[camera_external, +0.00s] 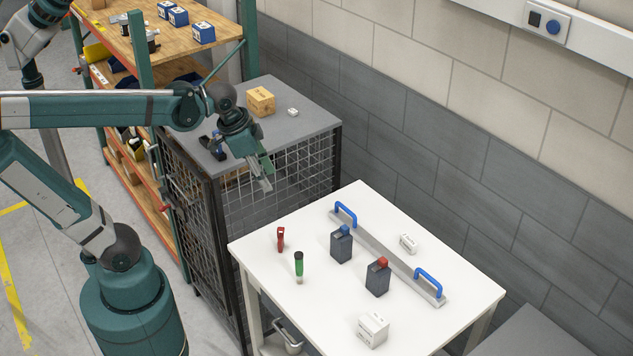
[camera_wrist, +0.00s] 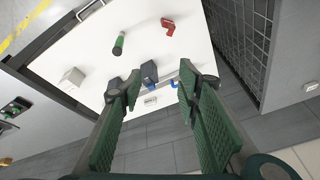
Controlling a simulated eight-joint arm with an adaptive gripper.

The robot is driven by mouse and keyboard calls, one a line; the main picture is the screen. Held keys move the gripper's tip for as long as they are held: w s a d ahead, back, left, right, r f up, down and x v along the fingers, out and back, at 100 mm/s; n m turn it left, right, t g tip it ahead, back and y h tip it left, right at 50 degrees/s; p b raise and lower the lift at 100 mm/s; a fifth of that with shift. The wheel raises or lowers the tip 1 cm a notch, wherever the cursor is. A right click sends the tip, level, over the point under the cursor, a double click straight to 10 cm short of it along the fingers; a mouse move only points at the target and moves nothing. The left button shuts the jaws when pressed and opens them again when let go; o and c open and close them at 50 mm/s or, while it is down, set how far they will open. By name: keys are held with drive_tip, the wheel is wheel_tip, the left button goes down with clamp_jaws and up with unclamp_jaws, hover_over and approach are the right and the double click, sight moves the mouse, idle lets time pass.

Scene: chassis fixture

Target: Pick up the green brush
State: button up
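The green brush (camera_external: 299,267) lies on the white table (camera_external: 270,290) near its left side, with a green body, dark top and pale lower end. In the wrist view the brush (camera_wrist: 119,42) is at the upper left, beyond the fingers and clear of them. My gripper (camera_external: 263,183) is above and behind the brush, beside the mesh cage. In the wrist view my gripper (camera_wrist: 157,88) has its two green fingers spread wide with nothing between them.
A red tool (camera_external: 281,239) lies close to the brush. The mesh cage (camera_external: 270,205) stands behind the table.

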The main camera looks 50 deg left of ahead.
sight(299, 254)
drive_tip(key=w+d+m+g+p, duration=0.1)
drive_tip(key=w+d+m+g, duration=0.25)
drive_tip(key=d+m, duration=0.65)
drive_tip(key=d+f+n, duration=0.1)
drive_tip(key=f, duration=0.6)
drive_tip(key=d+f+n, duration=0.1)
drive_tip(key=f, duration=0.6)
drive_tip(key=s+d+f+n, duration=0.1)
drive_tip(key=f, duration=0.6)
drive_tip(key=shift+f+y, duration=0.4)
drive_tip(key=shift+f, duration=0.4)
drive_tip(key=shift+f, duration=1.3)
drive_tip(key=shift+f, duration=0.1)
drive_tip(key=shift+a+f+b, duration=0.1)
drive_tip(key=shift+f+b, duration=0.25)
drive_tip(key=shift+f, duration=2.15)
drive_tip(key=shift+c, duration=0.2)
drive_tip(key=c, duration=1)
